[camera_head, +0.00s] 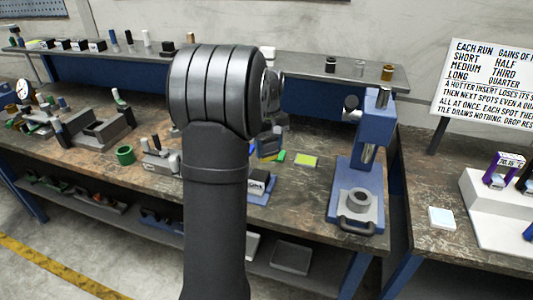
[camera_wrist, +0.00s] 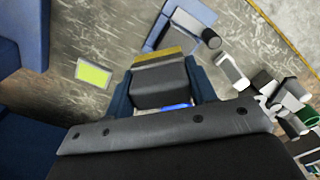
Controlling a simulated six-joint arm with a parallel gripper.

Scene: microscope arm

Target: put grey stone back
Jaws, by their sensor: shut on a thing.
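My gripper (camera_wrist: 161,88) is shut on a dark grey block, the grey stone (camera_wrist: 160,86), between its two dark blue fingers in the wrist view. A yellow-brown band (camera_wrist: 158,57) shows along the block's far edge; I cannot tell whether it is part of the block. In the head view my arm covers most of the gripper, and only a part of it (camera_head: 268,145) shows to the right of the arm, over the middle bench. I cannot tell whether the block touches the bench top.
A yellow-green pad (camera_head: 306,160) lies on the bench (camera_head: 305,200). A blue press-like stand (camera_head: 375,135) is to its right. A green ring (camera_head: 125,155) and grey fixtures stand left. A raised shelf (camera_head: 300,72) runs behind.

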